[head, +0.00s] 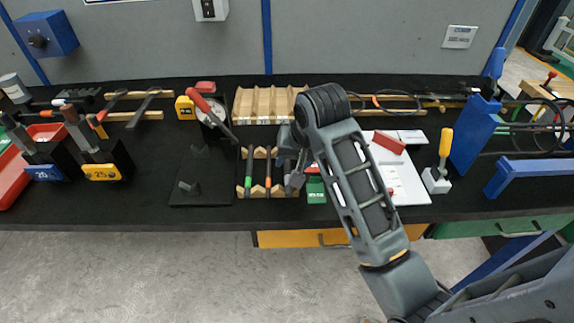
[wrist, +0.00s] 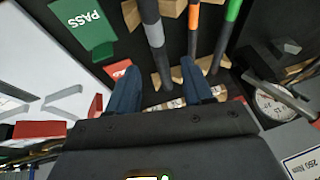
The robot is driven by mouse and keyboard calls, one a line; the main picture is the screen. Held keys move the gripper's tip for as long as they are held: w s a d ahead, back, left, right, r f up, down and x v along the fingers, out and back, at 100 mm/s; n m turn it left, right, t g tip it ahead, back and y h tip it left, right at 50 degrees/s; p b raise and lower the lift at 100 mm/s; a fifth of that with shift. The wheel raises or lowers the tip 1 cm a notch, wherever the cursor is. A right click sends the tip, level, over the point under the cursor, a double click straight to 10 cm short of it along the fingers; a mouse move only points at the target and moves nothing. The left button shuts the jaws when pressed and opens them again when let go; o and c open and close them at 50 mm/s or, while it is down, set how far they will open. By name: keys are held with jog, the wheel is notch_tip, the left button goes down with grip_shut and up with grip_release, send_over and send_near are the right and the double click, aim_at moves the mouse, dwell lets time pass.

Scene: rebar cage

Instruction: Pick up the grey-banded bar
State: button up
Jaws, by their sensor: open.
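The grey-banded bar (wrist: 154,35) lies on notched wooden supports (wrist: 160,82) in the wrist view, with its lighter grey band near the top edge. My gripper (wrist: 158,66) is open, one finger on each side of this bar in the picture; I cannot tell whether the fingers reach down around it. The orange-banded bar (wrist: 193,20) and the green-banded bar (wrist: 231,12) lie alongside, to the right. In the head view my gripper (head: 294,182) is over the right end of the rack and largely hides the grey-banded bar; the orange-banded (head: 268,181) and green-banded (head: 249,180) bars show left of it.
A green PASS tray (wrist: 85,25) stands close beside the grey-banded bar, with a white board (head: 408,187) beyond. A dial gauge (head: 213,112) with a red handle and a black plate (head: 215,160) are left of the rack. A wooden grooved block (head: 262,104) is behind it.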

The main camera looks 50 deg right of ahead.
aim_at(289, 166)
jog(key=shift+x, duration=1.7)
jog(key=shift+r, duration=0.1)
grip_shut()
